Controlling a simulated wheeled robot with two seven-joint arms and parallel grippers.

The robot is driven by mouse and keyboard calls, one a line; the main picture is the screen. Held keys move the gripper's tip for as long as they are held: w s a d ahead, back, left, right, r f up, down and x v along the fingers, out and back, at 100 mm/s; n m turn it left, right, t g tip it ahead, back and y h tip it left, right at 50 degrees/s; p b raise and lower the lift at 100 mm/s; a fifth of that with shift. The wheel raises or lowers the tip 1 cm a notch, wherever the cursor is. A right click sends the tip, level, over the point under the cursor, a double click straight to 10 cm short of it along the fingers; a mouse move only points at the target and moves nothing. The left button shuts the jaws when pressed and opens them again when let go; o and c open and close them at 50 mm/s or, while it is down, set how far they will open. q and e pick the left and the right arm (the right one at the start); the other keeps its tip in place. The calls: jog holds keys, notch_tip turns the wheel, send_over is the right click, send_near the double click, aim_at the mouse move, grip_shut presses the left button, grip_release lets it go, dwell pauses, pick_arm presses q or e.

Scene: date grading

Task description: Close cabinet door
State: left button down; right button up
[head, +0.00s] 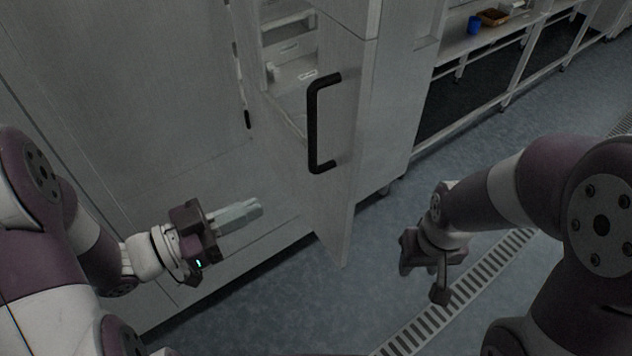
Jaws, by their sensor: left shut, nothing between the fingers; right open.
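The cabinet door (338,215) is a light grey panel standing ajar, with its edge turned towards me. It carries a black bar handle (313,125). Behind it, part of the cabinet's inside (288,75) shows, with pale shelves. My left gripper (258,208) is shut and empty, pointing right, to the left of the door's lower part; whether it touches the door I cannot tell. My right gripper (440,292) is to the right of the door, low over the floor and apart from the door. Its fingers are partly hidden from this angle.
A large flat cabinet front (130,110) fills the left side. At the upper right is a bench (455,45) with a blue cup (474,25) and a brown tray (493,18). A drain grate (445,312) crosses the blue-grey floor.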

aim_at(331, 174)
pick_arm(q)
jog(key=p+x, duration=0.2)
jog(key=x, duration=1)
jog(key=shift+d, duration=0.15)
jog(key=shift+w+d, duration=0.1)
jog(key=shift+d, duration=0.1)
jog(key=shift+w, duration=0.15)
